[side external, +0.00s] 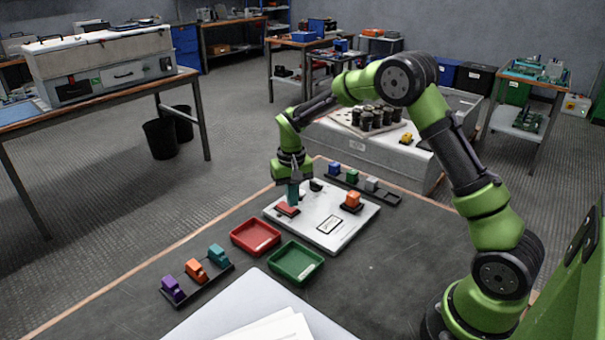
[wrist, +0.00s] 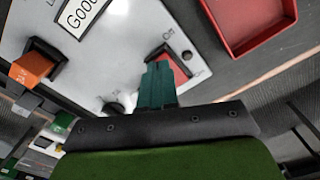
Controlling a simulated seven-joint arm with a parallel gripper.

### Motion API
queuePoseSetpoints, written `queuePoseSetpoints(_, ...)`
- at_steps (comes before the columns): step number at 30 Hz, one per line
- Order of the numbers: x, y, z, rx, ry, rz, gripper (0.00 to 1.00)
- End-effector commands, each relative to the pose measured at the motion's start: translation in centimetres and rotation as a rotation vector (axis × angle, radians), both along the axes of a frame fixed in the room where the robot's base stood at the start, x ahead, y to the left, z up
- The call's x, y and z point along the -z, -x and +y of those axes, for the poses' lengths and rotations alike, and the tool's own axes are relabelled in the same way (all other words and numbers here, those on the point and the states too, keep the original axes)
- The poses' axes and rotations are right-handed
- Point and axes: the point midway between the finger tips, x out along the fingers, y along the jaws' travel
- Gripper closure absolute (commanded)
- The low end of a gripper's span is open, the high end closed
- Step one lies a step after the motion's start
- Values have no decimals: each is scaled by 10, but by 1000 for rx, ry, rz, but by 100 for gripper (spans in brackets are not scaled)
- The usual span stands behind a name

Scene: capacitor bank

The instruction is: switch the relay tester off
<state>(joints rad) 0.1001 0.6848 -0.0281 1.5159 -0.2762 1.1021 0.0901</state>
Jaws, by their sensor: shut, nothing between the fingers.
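The relay tester is a white panel (side external: 322,237) on the dark table; it also fills the upper left of the wrist view (wrist: 120,55). Its red rocker switch (side external: 287,210) is at the panel's left corner in the side view. In the wrist view the red switch (wrist: 179,68) sits in a dark frame, with small lettering at its ends. My gripper (side external: 293,200) points down at the switch, its teal fingers (wrist: 157,82) shut and empty. The fingertips overlap part of the switch; I cannot tell whether they touch it. Which way the rocker is tilted is unclear.
An orange block (side external: 352,200) sits on the panel, near a display reading "GOOD" (wrist: 82,15). A dark knob (side external: 316,185) is behind. A red tray (side external: 255,237) and green tray (side external: 296,262) lie in front. Racks of coloured blocks stand at the left (side external: 198,285) and behind (side external: 362,185).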

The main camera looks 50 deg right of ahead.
Motion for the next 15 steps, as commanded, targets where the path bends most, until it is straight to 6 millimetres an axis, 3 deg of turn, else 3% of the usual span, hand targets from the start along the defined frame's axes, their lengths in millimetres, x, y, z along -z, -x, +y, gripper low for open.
queuePoseSetpoints(15,5,0,0,0,0,1,100)
